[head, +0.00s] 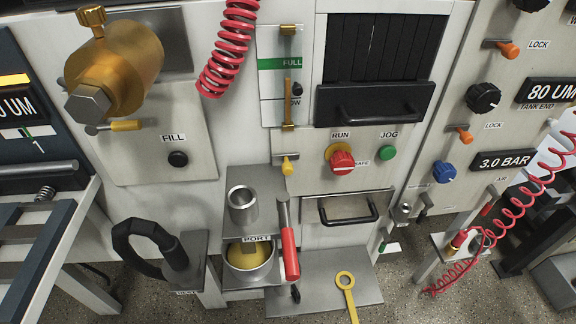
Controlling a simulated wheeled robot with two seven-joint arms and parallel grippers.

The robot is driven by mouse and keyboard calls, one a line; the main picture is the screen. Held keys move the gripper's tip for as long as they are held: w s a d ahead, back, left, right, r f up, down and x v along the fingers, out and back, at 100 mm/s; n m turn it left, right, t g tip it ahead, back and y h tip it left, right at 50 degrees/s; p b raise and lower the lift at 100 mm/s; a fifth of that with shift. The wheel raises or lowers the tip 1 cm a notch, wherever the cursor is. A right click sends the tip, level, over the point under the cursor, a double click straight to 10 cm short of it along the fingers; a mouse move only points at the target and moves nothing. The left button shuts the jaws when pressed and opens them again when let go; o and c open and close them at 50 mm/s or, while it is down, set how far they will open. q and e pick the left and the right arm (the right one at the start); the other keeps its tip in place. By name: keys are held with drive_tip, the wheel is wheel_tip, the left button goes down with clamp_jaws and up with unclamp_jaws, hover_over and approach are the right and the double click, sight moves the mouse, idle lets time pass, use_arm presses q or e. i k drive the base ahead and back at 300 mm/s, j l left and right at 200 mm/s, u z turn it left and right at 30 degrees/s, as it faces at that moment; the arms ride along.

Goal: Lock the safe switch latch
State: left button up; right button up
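The red switch knob (342,161) sits on a yellow round plate on the light panel, under the label RUN. A partly covered label beside it seems to read SAFE. A small yellow-handled latch (287,166) is on the panel left of the knob, its handle hanging down. I cannot tell whether this is the safe switch's latch or whether it is locked. Two orange-handled latches, an upper one (507,49) and a lower one (463,135), stand beside LOCK labels on the right panel. Neither of my grippers shows in the head view.
A green JOG button (388,153) is right of the knob. A drawer handle (341,211) sticks out below. A red-handled tool (289,240), a metal cup (242,205) and a yellow ring-ended tool (346,294) are lower down. A red coiled hose (228,48) hangs above left.

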sight(287, 167)
drive_tip(key=j+z, duration=1.15)
drive_tip(key=l, duration=0.1)
